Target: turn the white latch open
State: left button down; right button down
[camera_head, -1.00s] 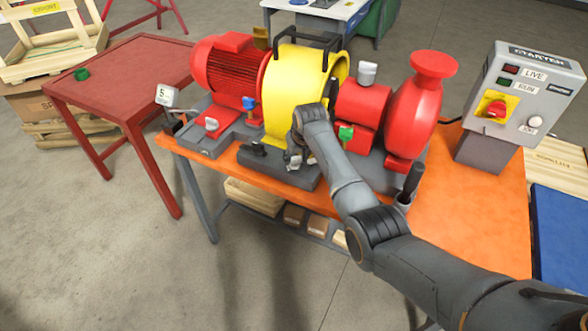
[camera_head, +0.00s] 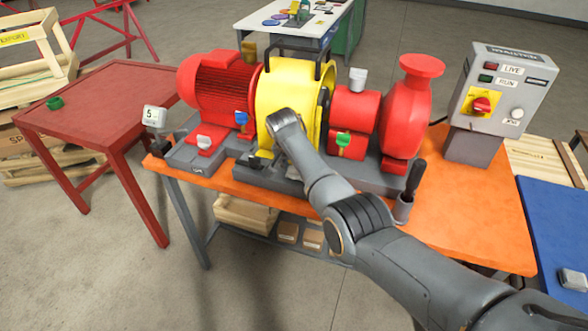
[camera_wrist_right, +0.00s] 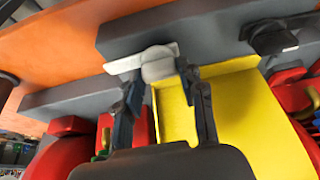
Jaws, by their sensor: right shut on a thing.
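The white latch (camera_wrist_right: 158,64) has a round hub and a flat handle pointing left in the right wrist view. It sits at the edge of the grey base, by the foot of the yellow guard (camera_head: 290,85). My right gripper (camera_wrist_right: 160,73) has its fingers on either side of the hub and is shut on the latch. In the head view my right wrist and forearm cover the fingers and the latch. My left gripper is not in view.
A black knob (camera_wrist_right: 273,38) sits on the base beside the latch. The red motor (camera_head: 215,90) and red pump (camera_head: 405,125) flank the guard. The starter box (camera_head: 500,90) is at right.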

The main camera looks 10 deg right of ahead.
jog(key=shift+m, duration=0.3)
dwell(0.4)
jog(key=c, duration=0.8)
grip_release()
jog(key=shift+r, duration=0.1)
jog(key=v, duration=1.1)
jog(key=shift+a+r, duration=0.25)
jog(key=shift+r, duration=0.05)
jog(key=shift+s, duration=0.1)
